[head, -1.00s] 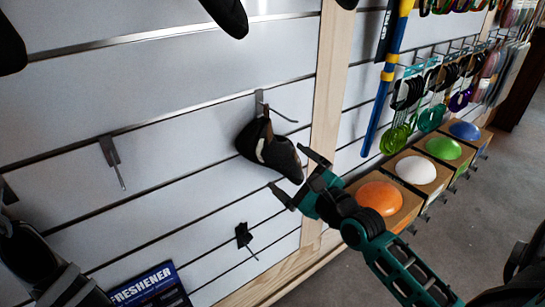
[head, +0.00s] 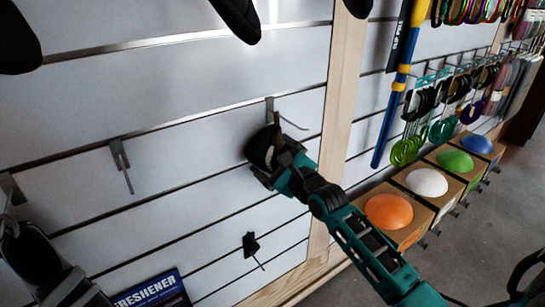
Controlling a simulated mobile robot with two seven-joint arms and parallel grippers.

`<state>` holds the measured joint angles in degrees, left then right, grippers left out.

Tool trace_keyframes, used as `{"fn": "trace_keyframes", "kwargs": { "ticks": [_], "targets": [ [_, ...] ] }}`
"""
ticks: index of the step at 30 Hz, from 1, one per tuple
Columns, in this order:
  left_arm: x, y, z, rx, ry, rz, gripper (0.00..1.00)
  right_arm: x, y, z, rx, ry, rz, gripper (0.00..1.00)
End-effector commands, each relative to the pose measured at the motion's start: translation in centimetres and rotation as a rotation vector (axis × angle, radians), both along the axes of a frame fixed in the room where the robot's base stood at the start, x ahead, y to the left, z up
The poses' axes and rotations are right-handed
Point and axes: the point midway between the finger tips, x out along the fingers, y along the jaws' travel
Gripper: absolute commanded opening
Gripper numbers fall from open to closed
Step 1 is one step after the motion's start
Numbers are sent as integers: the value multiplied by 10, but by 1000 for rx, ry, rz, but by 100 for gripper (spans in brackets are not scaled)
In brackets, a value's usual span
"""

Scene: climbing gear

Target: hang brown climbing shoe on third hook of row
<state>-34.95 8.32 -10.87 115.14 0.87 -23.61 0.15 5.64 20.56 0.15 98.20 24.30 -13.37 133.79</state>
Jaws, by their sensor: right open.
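The dark brown and black climbing shoe (head: 261,146) is at the third hook (head: 271,108) of the row, toe pointing down and right. Its top sits just under the hook, whose prong sticks out to the right. Whether a loop is over the prong is too small to tell. My right gripper (head: 275,170) is open, its fingers at the shoe's lower part, covering some of it. Contact cannot be told. The second hook (head: 121,163) is empty. The first hook (head: 10,189) is at the left edge, above another dark shoe (head: 28,254).
More dark shoes hang at the top edge (head: 237,14). A lower small hook (head: 251,245) and a blue freshener sign (head: 152,292) are below. A wooden post (head: 342,110) stands right of the shoe. Boxes with coloured domes (head: 388,211) and hanging gear are further right.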

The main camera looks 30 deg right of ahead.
Motion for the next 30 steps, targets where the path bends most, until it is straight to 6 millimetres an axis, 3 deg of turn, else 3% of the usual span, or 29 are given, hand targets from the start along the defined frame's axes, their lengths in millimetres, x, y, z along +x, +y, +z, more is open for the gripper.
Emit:
{"fn": "trace_keyframes", "kwargs": {
  "ticks": [3,18,30],
  "targets": [
    [0,0,0,0,-1,0,100,0,0,0,-1,0,0,99],
    [1,0,0,0,-2,-1,100,0,0,0,-1,-1,0,52],
    [1,0,11,1,-1,-1,100,-2,0,9,-2,-1,-1,52]
  ]
}}
